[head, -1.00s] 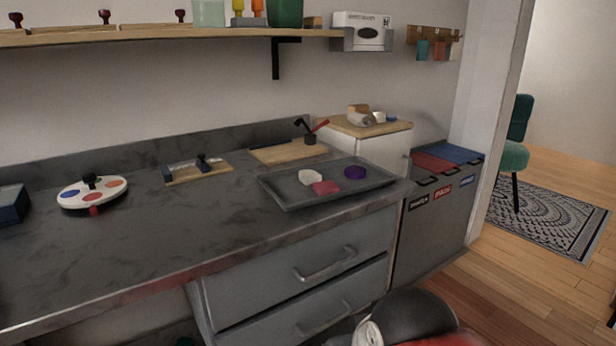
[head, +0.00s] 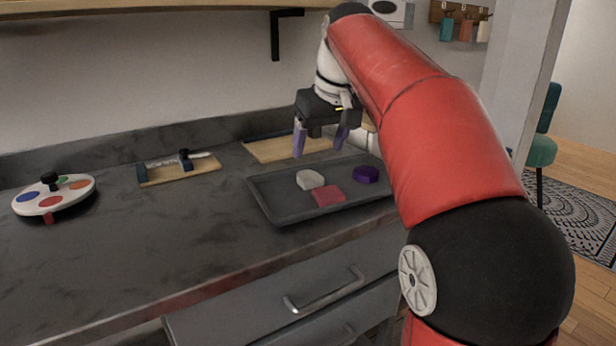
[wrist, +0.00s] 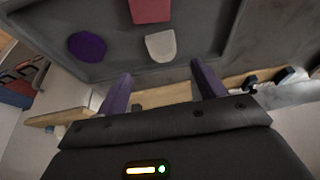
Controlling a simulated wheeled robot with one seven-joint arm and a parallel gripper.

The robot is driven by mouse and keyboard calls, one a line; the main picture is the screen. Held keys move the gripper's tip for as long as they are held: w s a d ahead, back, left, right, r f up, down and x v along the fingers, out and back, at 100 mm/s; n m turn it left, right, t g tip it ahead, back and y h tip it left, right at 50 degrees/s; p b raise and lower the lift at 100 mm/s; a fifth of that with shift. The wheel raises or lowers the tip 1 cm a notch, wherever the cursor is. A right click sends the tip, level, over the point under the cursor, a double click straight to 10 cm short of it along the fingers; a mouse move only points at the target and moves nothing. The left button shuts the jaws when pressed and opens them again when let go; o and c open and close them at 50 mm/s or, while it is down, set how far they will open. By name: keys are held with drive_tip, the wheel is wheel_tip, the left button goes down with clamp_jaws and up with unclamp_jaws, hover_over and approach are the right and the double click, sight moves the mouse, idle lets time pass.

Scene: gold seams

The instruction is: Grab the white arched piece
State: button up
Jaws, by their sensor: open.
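The white arched piece (head: 310,179) lies on a dark grey tray (head: 275,208) on the counter. A pink-red piece (head: 327,196) lies close in front of it, and a purple piece (head: 365,174) lies to its right. My gripper (head: 320,150) is open and empty above the back of the tray, with its purple fingers pointing down. In the wrist view, the white piece (wrist: 161,46) is ahead of the gap between my fingertips (wrist: 160,75), apart from them. The red piece (wrist: 152,10) and the purple piece (wrist: 87,47) also show there.
A wooden board (head: 270,150) lies behind the tray, partly hidden by my gripper. A tool on a wooden base (head: 180,170) and a white palette wheel (head: 52,195) stand to the left. The counter in front of them is clear.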

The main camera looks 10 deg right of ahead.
sight(311, 177)
drive_tip(key=x, duration=0.2)
drive_tip(key=b+x, duration=0.1)
drive_tip(key=x, duration=0.2)
drive_tip(key=s+x, duration=0.1)
drive_tip(key=x, duration=0.1)
drive_tip(key=shift+w+a+f+b, duration=0.1)
drive_tip(key=shift+a+f+b, duration=0.1)
drive_tip(key=shift+f+b, duration=0.1)
drive_tip(key=c, duration=1.1)
drive_tip(key=shift+r, duration=0.15)
wheel_tip(311, 177, up, 17)
drive_tip(key=p, duration=0.5)
drive_tip(key=shift+w, duration=0.1)
drive_tip(key=shift+r, duration=1.35)
